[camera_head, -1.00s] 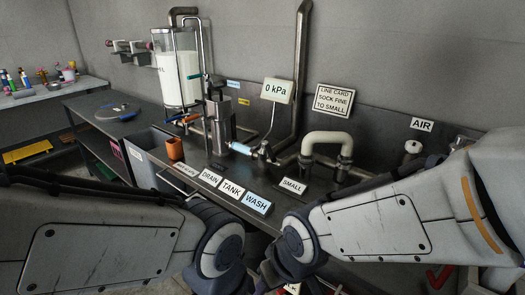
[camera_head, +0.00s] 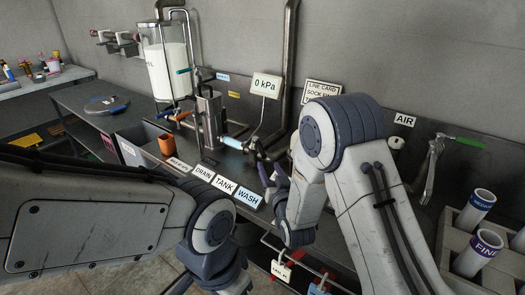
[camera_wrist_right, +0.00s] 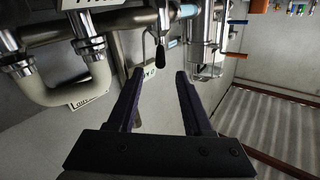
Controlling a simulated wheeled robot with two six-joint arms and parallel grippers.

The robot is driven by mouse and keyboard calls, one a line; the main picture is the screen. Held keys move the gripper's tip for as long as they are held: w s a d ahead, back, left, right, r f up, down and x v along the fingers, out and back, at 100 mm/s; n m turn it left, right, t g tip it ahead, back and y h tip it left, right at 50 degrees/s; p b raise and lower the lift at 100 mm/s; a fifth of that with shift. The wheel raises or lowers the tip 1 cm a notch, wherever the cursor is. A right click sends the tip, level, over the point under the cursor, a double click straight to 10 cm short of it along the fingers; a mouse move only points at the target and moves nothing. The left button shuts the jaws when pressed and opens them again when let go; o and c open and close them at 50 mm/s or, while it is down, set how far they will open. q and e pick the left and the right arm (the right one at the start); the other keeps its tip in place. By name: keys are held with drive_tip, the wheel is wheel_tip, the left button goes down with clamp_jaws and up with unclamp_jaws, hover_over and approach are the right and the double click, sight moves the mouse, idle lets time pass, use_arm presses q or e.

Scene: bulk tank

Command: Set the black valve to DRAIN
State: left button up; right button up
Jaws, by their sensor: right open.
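My right gripper (camera_head: 270,175) is open and empty at the pipework behind the label row, its dark fingers pointing at the valve fitting (camera_head: 251,146). In the right wrist view the open gripper (camera_wrist_right: 157,75) faces a black handle (camera_wrist_right: 160,54) on metal piping. The handle lies between and beyond the fingertips and appears apart from them. The DRAIN label (camera_head: 203,173) stands in front, beside TANK (camera_head: 225,185) and WASH (camera_head: 248,197). The valve's setting cannot be read. My left arm is low at left; its gripper is largely hidden at the bottom edge.
A milk-filled clear tank (camera_head: 165,58) stands behind. A 0 kPa gauge (camera_head: 265,85) is above. Labelled tubes (camera_head: 478,250) stand in a holder at right.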

sight(262, 150)
drive_tip(key=p+x, duration=0.1)
drive_tip(key=x, duration=0.8)
drive_tip(key=shift+w, duration=0.15)
clamp_jaws()
idle(1.1)
